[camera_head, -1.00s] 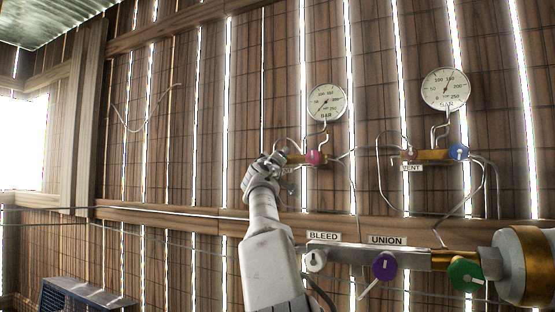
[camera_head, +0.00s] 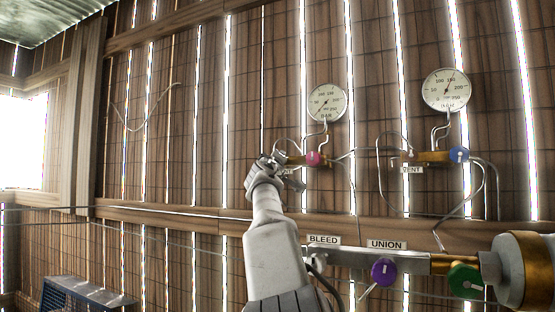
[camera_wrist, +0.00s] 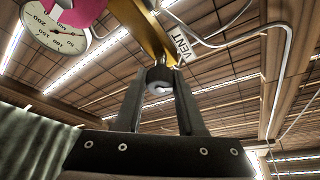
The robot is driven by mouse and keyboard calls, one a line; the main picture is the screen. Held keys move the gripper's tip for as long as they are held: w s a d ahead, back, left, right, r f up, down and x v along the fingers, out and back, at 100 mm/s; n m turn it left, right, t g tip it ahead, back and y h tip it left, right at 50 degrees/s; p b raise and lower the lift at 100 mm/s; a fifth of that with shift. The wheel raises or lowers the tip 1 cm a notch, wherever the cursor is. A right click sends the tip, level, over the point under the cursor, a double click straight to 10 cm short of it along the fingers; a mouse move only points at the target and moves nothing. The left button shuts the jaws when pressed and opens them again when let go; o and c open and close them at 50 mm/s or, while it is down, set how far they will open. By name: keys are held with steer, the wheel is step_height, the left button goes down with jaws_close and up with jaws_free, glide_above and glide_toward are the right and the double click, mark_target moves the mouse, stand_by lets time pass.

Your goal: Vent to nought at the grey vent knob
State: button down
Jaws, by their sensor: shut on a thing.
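The grey vent knob (camera_wrist: 160,76) is in the middle of the wrist view, at the end of a brass body (camera_wrist: 148,30), beside a VENT label (camera_wrist: 181,46). My gripper (camera_wrist: 160,90) is shut on the knob, one finger on each side. In the head view my gripper (camera_head: 275,162) is at the left end of the left brass manifold (camera_head: 295,160) and hides the knob. The left gauge (camera_head: 327,102) stands above it. This gauge also shows upside down in the wrist view (camera_wrist: 55,31), its needle seeming near the low numbers.
A pink knob (camera_head: 313,158) is close right of my gripper. Thin pipes (camera_head: 350,180) loop nearby. A second manifold (camera_head: 432,156) with a blue knob (camera_head: 458,154) and gauge (camera_head: 446,90) is at right. Below are purple (camera_head: 384,271) and green (camera_head: 465,281) knobs.

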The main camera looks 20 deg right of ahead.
steer(key=c, duration=0.5)
jaws_free()
steer(key=b+v, duration=1.4)
steer(key=v, duration=0.3)
steer(key=shift+s, duration=0.2)
steer(key=shift+a, duration=0.15)
